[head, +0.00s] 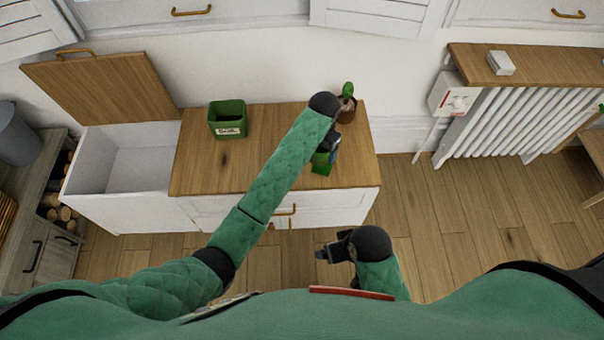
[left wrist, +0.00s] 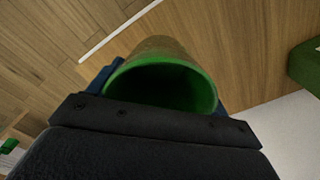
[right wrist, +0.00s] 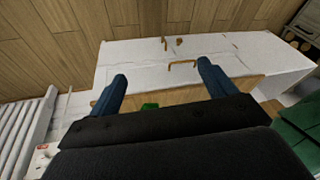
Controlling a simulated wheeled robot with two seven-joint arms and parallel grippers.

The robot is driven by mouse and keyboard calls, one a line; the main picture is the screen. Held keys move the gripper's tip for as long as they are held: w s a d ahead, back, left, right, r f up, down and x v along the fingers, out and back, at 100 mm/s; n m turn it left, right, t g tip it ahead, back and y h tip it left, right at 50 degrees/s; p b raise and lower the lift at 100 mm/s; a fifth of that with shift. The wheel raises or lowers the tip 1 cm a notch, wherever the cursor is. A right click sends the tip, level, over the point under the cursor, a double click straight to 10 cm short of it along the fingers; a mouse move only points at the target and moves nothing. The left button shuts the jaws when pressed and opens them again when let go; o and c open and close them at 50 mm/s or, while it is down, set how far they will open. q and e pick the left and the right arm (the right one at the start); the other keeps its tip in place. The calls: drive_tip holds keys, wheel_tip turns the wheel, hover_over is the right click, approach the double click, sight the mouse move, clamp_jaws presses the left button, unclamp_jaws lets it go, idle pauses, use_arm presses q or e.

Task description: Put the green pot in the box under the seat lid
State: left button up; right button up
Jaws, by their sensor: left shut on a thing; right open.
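The green pot (head: 321,168) is in my left gripper (head: 328,152), over the right part of the wooden bench top (head: 205,165); whether it touches the top I cannot tell. In the left wrist view the pot (left wrist: 165,75) sits between the blue fingers, its open mouth facing the camera. The seat lid (head: 100,85) stands raised at the bench's left end. The white box (head: 135,158) under it is open, and the part of its inside that shows is empty. My right gripper (head: 325,253) is open and empty in front of the bench; its fingers show in the right wrist view (right wrist: 162,85).
A labelled green container (head: 228,120) stands on the bench top, between the box and my left gripper. A cactus in a brown pot (head: 346,108) stands at the back right, close beside my left wrist. A grey bucket (head: 18,135) and stacked logs are at far left; a radiator (head: 510,125) is at right.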

use_arm(q)
drive_tip(key=shift+s+d+f, duration=0.15)
drive_tip(key=shift+s+d, duration=0.05)
drive_tip(key=shift+a+f, duration=0.15)
drive_tip(key=w+a+f, duration=0.2)
drive_tip(key=a, duration=0.1)
drive_tip(key=w+a+f+p, duration=0.1)
drive_tip(key=w+a+f, duration=0.1)
drive_tip(key=a, duration=0.1)
drive_tip(key=w+a+f, duration=0.1)
drive_tip(key=a+f, duration=0.1)
drive_tip(key=a, duration=0.1)
drive_tip(key=shift+w+a+f, duration=0.1)
drive_tip(key=shift+w+f, duration=0.2)
drive_tip(key=shift+w, duration=0.1)
wheel_tip(320, 180, down, 3)
drive_tip(key=shift+a+f+p, duration=0.1)
drive_tip(key=shift+p, duration=0.45)
drive_tip(key=shift+f, duration=0.45)
use_arm(e)
drive_tip(key=s+d+r, duration=0.2)
drive_tip(key=d+r, duration=0.1)
drive_tip(key=r, duration=0.1)
drive_tip(key=shift+r+g+h, duration=0.3)
drive_tip(key=shift+r, duration=0.05)
drive_tip(key=shift+s, duration=0.1)
